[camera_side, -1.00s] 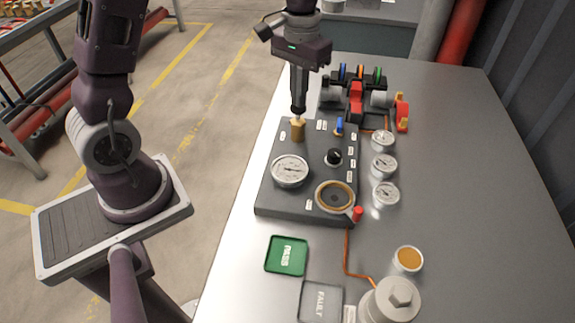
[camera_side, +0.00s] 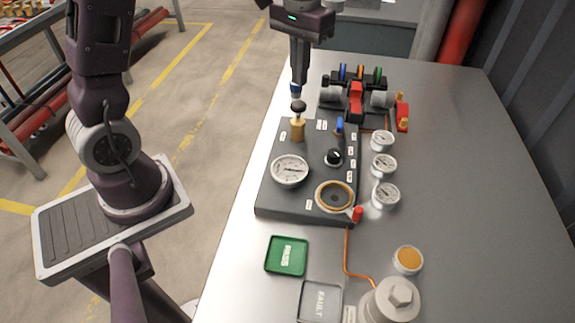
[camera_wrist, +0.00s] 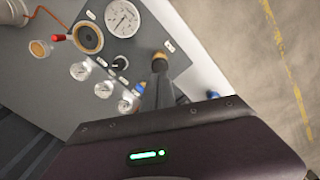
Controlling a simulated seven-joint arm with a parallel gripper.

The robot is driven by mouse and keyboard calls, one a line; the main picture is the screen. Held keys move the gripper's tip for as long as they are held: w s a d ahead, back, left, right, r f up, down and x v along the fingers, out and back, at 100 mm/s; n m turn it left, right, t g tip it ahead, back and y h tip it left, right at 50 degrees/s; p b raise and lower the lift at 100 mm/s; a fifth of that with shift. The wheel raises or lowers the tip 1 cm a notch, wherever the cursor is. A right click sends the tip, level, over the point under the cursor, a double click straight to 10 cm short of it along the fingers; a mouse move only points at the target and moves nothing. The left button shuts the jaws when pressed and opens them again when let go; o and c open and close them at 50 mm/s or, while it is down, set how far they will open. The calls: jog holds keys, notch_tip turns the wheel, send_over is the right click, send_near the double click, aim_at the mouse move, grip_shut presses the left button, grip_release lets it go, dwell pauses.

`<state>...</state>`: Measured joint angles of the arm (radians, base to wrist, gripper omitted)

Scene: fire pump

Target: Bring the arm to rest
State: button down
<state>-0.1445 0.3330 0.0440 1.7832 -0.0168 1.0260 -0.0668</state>
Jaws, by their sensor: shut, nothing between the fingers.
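My gripper (camera_side: 297,92) is shut and empty, pointing down, with blue at its tip. It is just above the black-topped brass pump knob (camera_side: 298,128) on the dark panel (camera_side: 270,203), with what looks like a small gap between them. The panel also carries a large white gauge (camera_side: 290,170), a black dial (camera_side: 334,157), a blue lever (camera_side: 340,125) and a brass-ringed port (camera_side: 334,196). In the wrist view the large gauge (camera_wrist: 122,18) and black dial (camera_wrist: 119,63) show beyond my gripper body.
Three small gauges (camera_side: 384,166) stand right of the panel. A rack with coloured parts (camera_side: 357,95) is behind it. A green PASS tray (camera_side: 286,256) and grey FAULT tray (camera_side: 320,301) lie in front. The table's right side is clear.

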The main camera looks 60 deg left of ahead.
notch_tip(320, 180, up, 3)
dwell(0.3)
jog(key=s+d+r+m+t, duration=0.1)
jog(key=s+d+r+t, duration=0.1)
jog(key=s, duration=0.8)
jog(key=s+d+r+m+t, duration=0.2)
jog(key=s+d+t, duration=0.1)
jog(key=s, duration=0.8)
jog(key=shift+s+d+t, duration=0.25)
jog(key=shift+d+t, duration=0.05)
jog(key=shift+d, duration=0.45)
dwell(3.3)
